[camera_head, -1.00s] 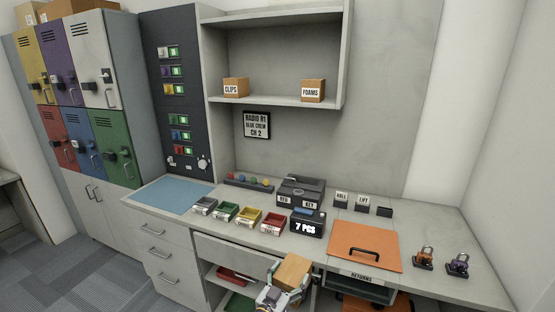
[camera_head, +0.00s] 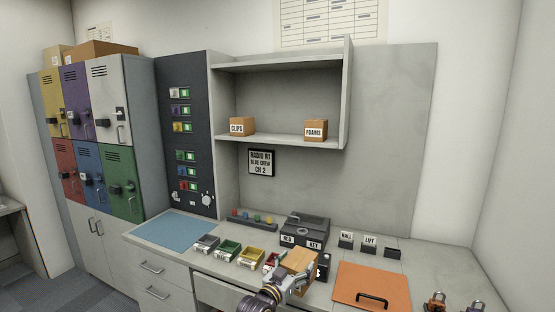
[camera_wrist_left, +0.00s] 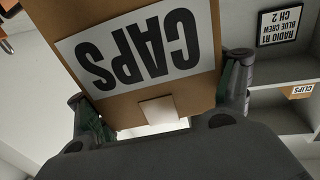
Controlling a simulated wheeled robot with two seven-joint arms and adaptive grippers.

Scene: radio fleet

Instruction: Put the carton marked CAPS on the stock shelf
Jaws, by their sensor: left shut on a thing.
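The carton marked CAPS (camera_wrist_left: 150,55) is held between the fingers of my left gripper (camera_wrist_left: 160,105), its label upside down in the left wrist view. In the head view the carton (camera_head: 299,262) shows as a plain brown box above the counter, its label hidden, with my left gripper (camera_head: 290,280) shut on it. The stock shelf (camera_head: 275,138) is on the wall behind. The CLIPS carton (camera_head: 242,126) stands at its left and the FOAMS carton (camera_head: 316,130) at its right, with bare shelf between them. My right gripper is not in view.
On the counter are several coloured bins (camera_head: 228,250), a black box (camera_head: 305,231), label holders (camera_head: 369,245) and an orange panel (camera_head: 371,286). A radio sign (camera_head: 261,161) hangs under the shelf. An upper board (camera_head: 280,63) lies above the stock shelf.

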